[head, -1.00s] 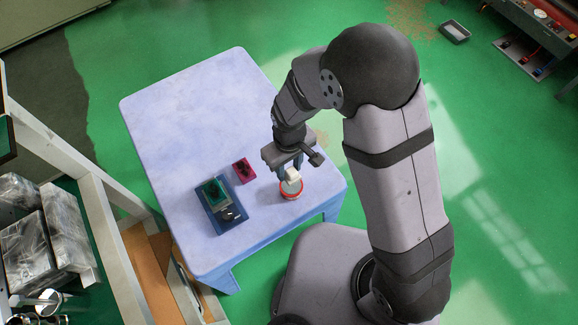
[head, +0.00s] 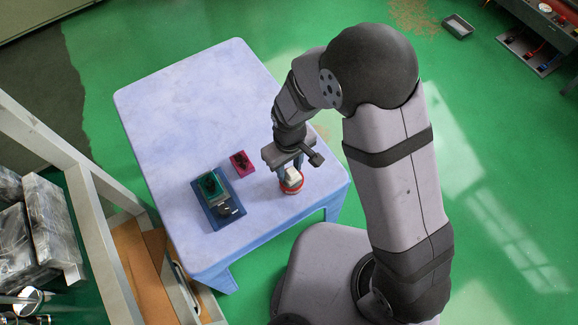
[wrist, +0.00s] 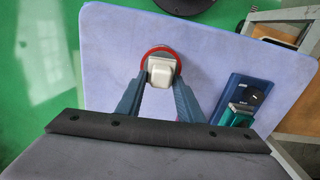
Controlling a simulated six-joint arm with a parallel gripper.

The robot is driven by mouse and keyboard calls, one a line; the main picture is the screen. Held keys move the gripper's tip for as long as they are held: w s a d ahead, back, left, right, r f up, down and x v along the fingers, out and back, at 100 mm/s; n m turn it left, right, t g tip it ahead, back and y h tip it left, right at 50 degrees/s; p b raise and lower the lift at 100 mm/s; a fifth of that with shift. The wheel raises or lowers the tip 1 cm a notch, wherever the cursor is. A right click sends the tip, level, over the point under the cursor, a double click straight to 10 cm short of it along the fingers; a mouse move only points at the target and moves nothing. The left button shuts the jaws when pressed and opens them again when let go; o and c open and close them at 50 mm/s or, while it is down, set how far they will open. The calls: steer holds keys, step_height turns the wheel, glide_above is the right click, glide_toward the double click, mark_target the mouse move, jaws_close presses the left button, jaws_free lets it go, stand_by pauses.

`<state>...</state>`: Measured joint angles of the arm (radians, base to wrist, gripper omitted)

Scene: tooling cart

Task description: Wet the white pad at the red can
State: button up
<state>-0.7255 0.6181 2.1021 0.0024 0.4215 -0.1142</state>
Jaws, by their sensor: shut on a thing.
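My gripper (head: 290,170) points down over the front right part of the cart top, its two fingers closed on the white pad (head: 292,175). In the wrist view the pad (wrist: 161,71) sits between the fingertips as a pale rounded block. The red can (head: 292,187) stands upright directly below the pad. In the wrist view its red rim (wrist: 147,54) circles around the pad, and the pad covers most of the can's top. I cannot tell how deep the pad sits or whether it touches the can's top.
On the pale blue cart top (head: 190,100), a dark blue tray (head: 213,217) holds a green block (head: 208,186) and a dark round part. A magenta box (head: 239,162) with dark contents stands left of the can. The far part of the top is clear. A shelf frame (head: 70,150) stands at left.

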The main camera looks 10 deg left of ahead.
mark_target(289, 168)
steer(key=shift+s+f, duration=0.1)
steer(key=shift+f, duration=0.5)
stand_by(2.2)
steer(key=shift+r, duration=0.15)
step_height(289, 168, up, 7)
steer(key=p, duration=0.6)
stand_by(1.0)
steer(key=shift+s+d+r+m, duration=0.2)
steer(key=shift+s+d+m, duration=0.3)
steer(key=shift+s+d, duration=0.65)
steer(key=w+d+r+m+p, duration=0.2)
steer(key=w+d+r+m, duration=0.2)
steer(key=d, duration=0.6)
steer(key=w+d+r+m+p, duration=0.1)
steer(key=w+d+r+m, duration=0.3)
steer(key=w+d+r, duration=0.3)
steer(key=w+d, duration=0.1)
steer(key=d, duration=0.3)
steer(key=shift+w+d+r+m+p, duration=0.2)
steer(key=shift+d+r+m+p, duration=0.05)
steer(key=shift+r+m+p, duration=0.1)
